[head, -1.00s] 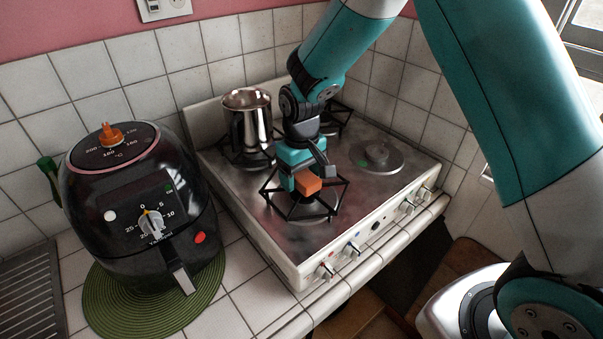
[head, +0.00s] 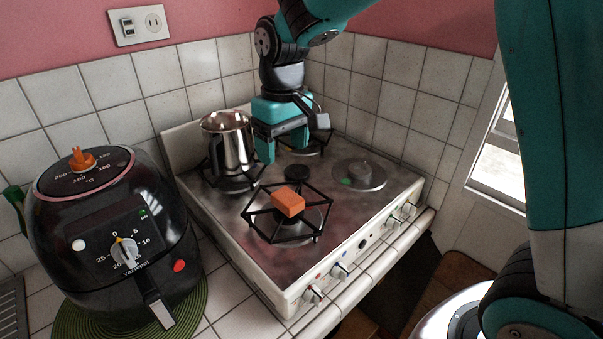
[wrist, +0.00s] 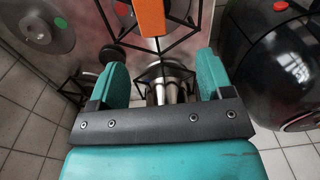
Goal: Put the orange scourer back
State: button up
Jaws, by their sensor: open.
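The orange scourer (head: 288,201), a small block, rests on the black grate (head: 262,212) of the front burner on the stove. It also shows at the top of the wrist view (wrist: 150,17). My gripper (head: 284,146) is open and empty, above and behind the scourer, clear of it. In the wrist view its two teal fingers (wrist: 162,70) stand wide apart with nothing held between them.
A steel pot (head: 229,145) stands on the left rear burner, close left of my gripper. A black air fryer (head: 105,240) stands on a green mat (head: 190,308) left of the stove (head: 255,262). A round hotplate (head: 358,176) is at right.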

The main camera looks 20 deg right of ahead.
jog(key=s+a+r+n+y, duration=0.1)
jog(key=s+a+y, duration=0.1)
jog(key=s, duration=1)
jog(key=s+a+r+n+y, duration=0.1)
jog(key=s+r+n, duration=0.1)
jog(key=s, duration=1)
jog(key=shift+a+r+y, duration=0.2)
jog(key=shift+a+y, duration=0.15)
jog(key=shift+y, duration=0.05)
